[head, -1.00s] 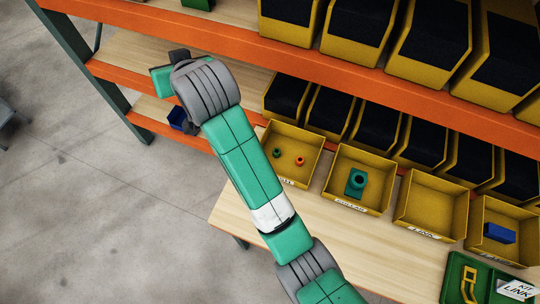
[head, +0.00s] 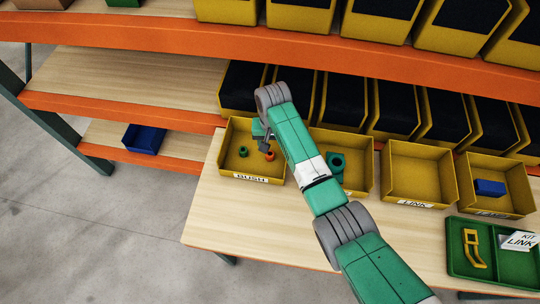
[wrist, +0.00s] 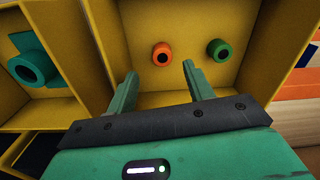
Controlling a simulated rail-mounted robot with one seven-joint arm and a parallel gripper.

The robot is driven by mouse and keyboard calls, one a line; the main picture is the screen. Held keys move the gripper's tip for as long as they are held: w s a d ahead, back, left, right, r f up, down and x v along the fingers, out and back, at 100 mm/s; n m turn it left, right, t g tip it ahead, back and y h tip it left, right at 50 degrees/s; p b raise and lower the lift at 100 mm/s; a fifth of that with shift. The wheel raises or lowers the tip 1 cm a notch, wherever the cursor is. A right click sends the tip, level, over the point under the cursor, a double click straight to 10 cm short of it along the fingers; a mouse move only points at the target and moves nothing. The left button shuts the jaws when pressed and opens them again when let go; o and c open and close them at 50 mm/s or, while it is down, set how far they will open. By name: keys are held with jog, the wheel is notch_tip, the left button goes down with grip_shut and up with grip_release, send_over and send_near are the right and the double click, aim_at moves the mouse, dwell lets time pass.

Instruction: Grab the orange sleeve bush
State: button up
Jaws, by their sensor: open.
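The orange sleeve bush (head: 270,156) lies in the yellow bin labelled BUSH (head: 227,160). In the wrist view the orange bush (wrist: 162,54) shows its dark bore and lies beyond the fingertips, roughly in line with the gap between them. My gripper (wrist: 160,75) is open and empty, with its fingers at the bin. In the head view my gripper (head: 265,142) is small and partly hidden by my arm. A green bush (wrist: 219,50) lies to the right of the orange one in the wrist view, apart from it; it also shows in the head view (head: 243,152).
A yellow bin to the right holds a teal part (head: 336,165). Further right are an empty bin (head: 418,172) and one with a blue block (head: 489,187). A green kit tray (head: 457,260) sits at the table's right. An orange shelf beam (head: 200,32) runs above the bins.

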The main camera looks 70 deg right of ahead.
aim_at(270, 153)
jog(key=f, duration=0.2)
jog(key=f+b, duration=0.1)
jog(key=f, duration=0.1)
jog(key=shift+w+a+f, duration=0.15)
jog(key=shift+a+f, duration=0.05)
jog(key=shift+f, duration=0.2)
jog(key=c, duration=1.1)
jog(key=shift+r, duration=0.1)
notch_tip(270, 153, up, 10)
jog(key=shift+f+p, duration=0.1)
jog(key=shift+p, duration=0.95)
